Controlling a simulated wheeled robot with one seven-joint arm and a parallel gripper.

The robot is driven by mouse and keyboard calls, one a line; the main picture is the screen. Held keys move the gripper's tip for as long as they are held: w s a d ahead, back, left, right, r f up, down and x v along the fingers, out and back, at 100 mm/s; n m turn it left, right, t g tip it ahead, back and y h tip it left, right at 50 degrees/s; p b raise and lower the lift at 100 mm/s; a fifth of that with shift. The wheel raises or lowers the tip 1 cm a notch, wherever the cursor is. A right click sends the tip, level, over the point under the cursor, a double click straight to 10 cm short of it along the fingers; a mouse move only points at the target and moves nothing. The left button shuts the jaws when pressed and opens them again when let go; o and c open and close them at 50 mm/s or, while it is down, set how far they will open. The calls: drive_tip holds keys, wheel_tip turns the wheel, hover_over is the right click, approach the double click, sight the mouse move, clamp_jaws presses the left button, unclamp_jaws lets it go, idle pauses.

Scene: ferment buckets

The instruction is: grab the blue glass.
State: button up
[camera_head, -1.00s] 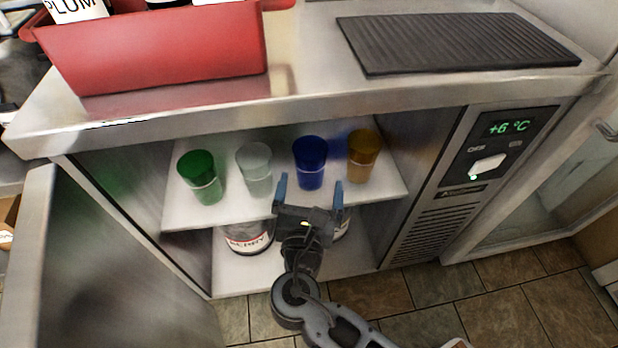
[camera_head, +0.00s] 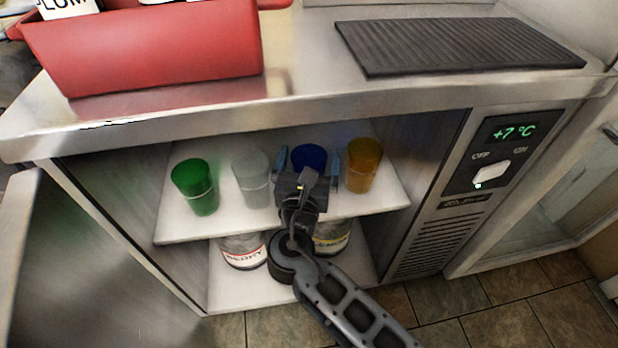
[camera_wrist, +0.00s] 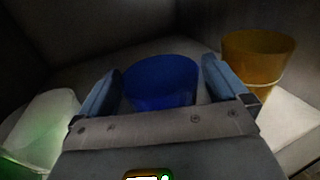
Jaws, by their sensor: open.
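The blue glass (camera_head: 309,156) stands on the upper shelf inside the open cabinet, mostly hidden behind my gripper in the head view. My gripper (camera_head: 308,166) is open, with its two blue fingers on either side of the glass in that picture. In the wrist view, the blue glass (camera_wrist: 160,82) shows between the two fingers of my gripper (camera_wrist: 162,85). I cannot tell how deep the glass sits between them or whether either finger touches it.
An amber glass (camera_head: 363,165) stands close on the right; a clear glass (camera_head: 252,178) and a green glass (camera_head: 195,187) stand on the left. All share the white shelf (camera_head: 180,229). Labelled buckets (camera_head: 242,252) sit below. The steel counter edge (camera_head: 300,107) overhangs the opening.

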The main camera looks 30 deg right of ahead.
drive_tip(key=c, duration=1.4)
drive_tip(key=shift+c, duration=0.2)
drive_tip(key=shift+r, duration=0.1)
